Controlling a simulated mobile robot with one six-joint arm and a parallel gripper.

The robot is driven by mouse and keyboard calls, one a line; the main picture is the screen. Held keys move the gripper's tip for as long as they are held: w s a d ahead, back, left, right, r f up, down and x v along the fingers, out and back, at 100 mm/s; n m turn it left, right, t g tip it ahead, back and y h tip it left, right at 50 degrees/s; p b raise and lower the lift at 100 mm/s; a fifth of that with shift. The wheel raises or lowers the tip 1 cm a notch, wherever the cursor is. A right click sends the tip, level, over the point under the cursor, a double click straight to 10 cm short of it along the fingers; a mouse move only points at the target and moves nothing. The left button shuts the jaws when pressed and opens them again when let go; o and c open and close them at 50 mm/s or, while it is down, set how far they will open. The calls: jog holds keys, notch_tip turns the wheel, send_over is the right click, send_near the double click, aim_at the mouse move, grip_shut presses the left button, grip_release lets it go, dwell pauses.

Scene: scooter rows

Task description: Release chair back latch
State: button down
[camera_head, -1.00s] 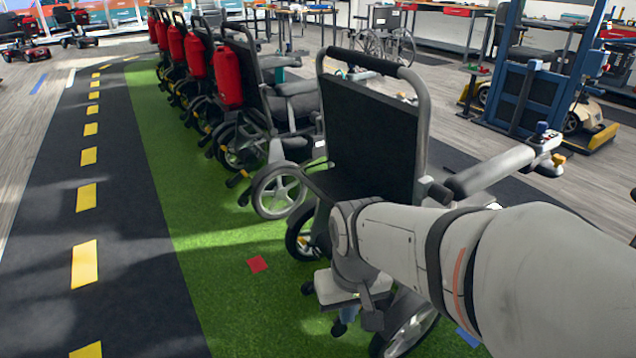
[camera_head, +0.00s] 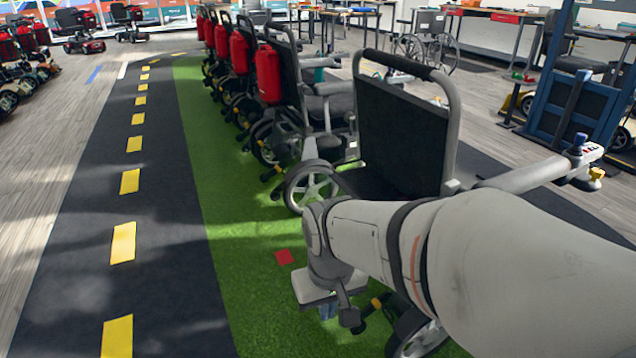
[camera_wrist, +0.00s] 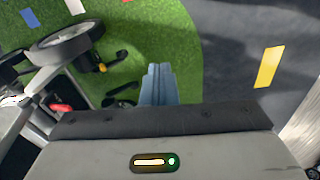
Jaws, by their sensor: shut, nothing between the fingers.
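The nearest wheelchair (camera_head: 402,135) has a black backrest in a grey tube frame with a black grip bar on top. It stands upright behind my arm, which hides much of its lower part. My gripper (camera_wrist: 157,84) shows blue-grey fingers held together and empty, pointing over green floor. In the head view its blue fingers (camera_head: 328,312) hang low, left of the chair. In the wrist view a chair wheel (camera_wrist: 67,44) and frame lie to the left, apart from the fingers. A small red part (camera_wrist: 61,107) sits on the frame; I cannot tell whether it is the back latch.
A row of wheelchairs with red packs (camera_head: 268,73) stands farther back on the green strip (camera_head: 208,170). A dark lane with yellow dashes (camera_head: 123,242) is clear at left. A blue lift frame (camera_head: 570,110) stands at right.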

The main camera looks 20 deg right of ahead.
jog(key=w+d+f+t+h+p, duration=0.1)
jog(key=w+d+t+h+p, duration=0.15)
jog(key=w+d, duration=0.75)
jog(key=w+d+f+t+h+p, duration=0.15)
jog(key=w+d+t+p, duration=0.35)
jog(key=d, duration=1)
jog(key=d+f+t+y+p, duration=0.2)
jog(key=d+f+y, duration=0.15)
jog(key=d, duration=0.45)
jog(key=s+d+f+m+t+y+p, duration=0.1)
jog(key=s+t+y+p, duration=0.1)
jog(key=s, duration=0.4)
jog(key=shift+f+t+y+p, duration=0.35)
jog(key=shift+t+y, duration=0.2)
jog(key=shift+t, duration=0.7)
jog(key=shift+d, duration=0.1)
jog(key=w+a+f+b, duration=0.2)
jog(key=w+f+b, duration=0.2)
jog(key=w, duration=0.5)
notch_tip(320, 180, down, 2)
jog(key=shift+w+a+f, duration=0.1)
jog(key=shift+w+a, duration=0.1)
